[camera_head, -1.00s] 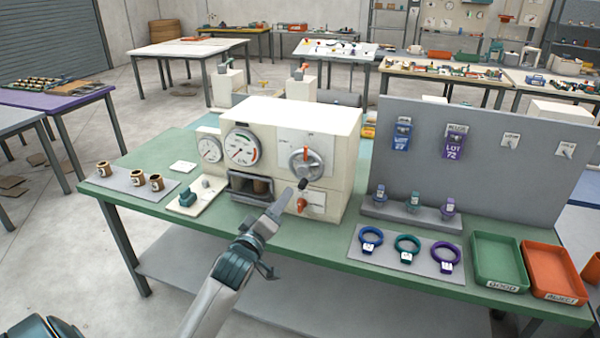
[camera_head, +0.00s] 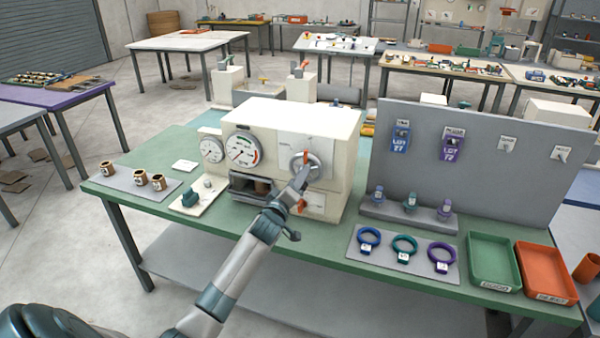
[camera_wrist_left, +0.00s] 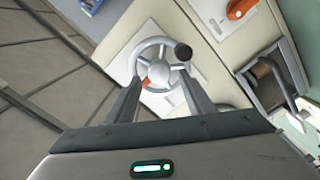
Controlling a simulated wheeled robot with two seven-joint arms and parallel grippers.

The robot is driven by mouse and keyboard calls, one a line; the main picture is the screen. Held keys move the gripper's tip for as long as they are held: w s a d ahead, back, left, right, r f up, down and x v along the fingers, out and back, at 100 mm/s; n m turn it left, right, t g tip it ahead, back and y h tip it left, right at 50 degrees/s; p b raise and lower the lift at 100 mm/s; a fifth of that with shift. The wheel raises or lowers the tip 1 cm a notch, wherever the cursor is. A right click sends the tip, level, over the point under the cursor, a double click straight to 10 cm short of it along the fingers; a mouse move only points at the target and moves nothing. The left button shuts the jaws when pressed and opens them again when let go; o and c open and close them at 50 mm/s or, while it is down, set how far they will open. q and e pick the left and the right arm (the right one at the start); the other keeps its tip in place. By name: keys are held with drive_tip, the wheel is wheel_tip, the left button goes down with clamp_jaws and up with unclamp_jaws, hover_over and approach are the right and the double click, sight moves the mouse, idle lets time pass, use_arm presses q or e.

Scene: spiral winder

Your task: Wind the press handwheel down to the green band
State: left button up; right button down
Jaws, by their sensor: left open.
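The press (camera_head: 341,144) is a cream box on the green table. Its handwheel (camera_head: 314,160) is a grey spoked wheel on the front, with an orange mark at its top. The wheel (camera_wrist_left: 139,54) also shows in the left wrist view, with a dark knob (camera_wrist_left: 183,51) on its rim. My left gripper (camera_head: 302,178) is at the wheel's lower part; in the wrist view its two fingers (camera_wrist_left: 157,84) are apart in front of the wheel. I cannot tell whether they touch it. A large dial (camera_head: 241,149) has coloured arcs, too small to read exactly. My right gripper is not in view.
An orange lever (camera_head: 301,205) sits below the wheel, close to my left gripper. A smaller gauge (camera_head: 212,150) is on the left. Cups (camera_head: 140,180) stand on a grey mat. Coloured rings, a green tray (camera_head: 495,262) and an orange tray (camera_head: 548,272) lie right.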

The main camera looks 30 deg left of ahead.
use_arm(q)
drive_tip(key=shift+p+x, duration=0.3)
drive_tip(key=shift+x, duration=1)
drive_tip(key=c, duration=1)
drive_tip(key=shift+c, duration=0.2)
